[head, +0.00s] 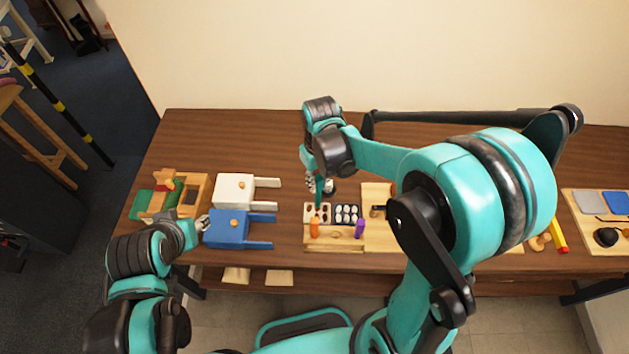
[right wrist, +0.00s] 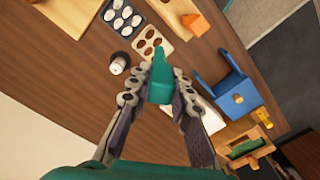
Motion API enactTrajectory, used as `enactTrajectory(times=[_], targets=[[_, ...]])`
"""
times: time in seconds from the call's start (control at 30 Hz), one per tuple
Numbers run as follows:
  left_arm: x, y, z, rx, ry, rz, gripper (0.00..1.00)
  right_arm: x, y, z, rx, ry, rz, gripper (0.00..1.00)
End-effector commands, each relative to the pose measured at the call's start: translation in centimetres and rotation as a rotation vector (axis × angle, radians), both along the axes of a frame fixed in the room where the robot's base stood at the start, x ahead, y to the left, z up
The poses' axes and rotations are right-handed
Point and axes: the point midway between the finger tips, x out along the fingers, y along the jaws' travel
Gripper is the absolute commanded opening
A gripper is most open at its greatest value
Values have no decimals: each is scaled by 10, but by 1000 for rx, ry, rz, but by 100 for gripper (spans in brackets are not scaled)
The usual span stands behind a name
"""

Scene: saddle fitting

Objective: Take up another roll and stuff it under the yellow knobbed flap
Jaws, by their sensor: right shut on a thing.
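My right gripper (right wrist: 160,75) is shut on a teal, block-like piece (right wrist: 160,88), probably a roll, held upright between the fingertips. In the head view the right gripper (head: 318,180) is above the table by the trays, and the piece (head: 319,200) points down. The yellowish wooden unit with an orange knob (head: 168,185) is at the table's left, with green (head: 150,205) at its front. The right wrist view shows it at lower right (right wrist: 262,146). My left gripper (head: 203,223) is beside the blue unit; its jaws are too small to read.
A blue unit (head: 226,228) and a white unit (head: 234,190), each knobbed, stand beside the wooden one. A tray with holes (head: 318,206) and a tray of white pieces (head: 346,207) are below the right gripper. Orange (head: 314,229) and purple (head: 359,229) pieces stand in front.

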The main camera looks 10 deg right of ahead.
Motion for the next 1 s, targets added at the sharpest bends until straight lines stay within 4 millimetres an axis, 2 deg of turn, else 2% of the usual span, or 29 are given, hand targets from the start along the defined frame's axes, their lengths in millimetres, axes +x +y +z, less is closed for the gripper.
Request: enactTrajectory(times=[0.03, 0.2, 0.47, 0.8, 1.0], targets=[[0, 0, -10, 0, 0, 0, 40, 0, 0, -14, 0, 0, 0, 0], [0, 0, -22, 0, 0, 0, 40, -1, 0, -37, 0, 0, 0, 0], [0, 0, -30, 0, 0, 0, 40, -1, 0, -50, 0, 0, 0, 0], [0, 0, -54, 0, 0, 0, 40, -1, 0, -82, 0, 0, 0, 0], [0, 0, -57, 0, 0, 0, 40, -1, 0, -87, 0, 0, 0, 0]])
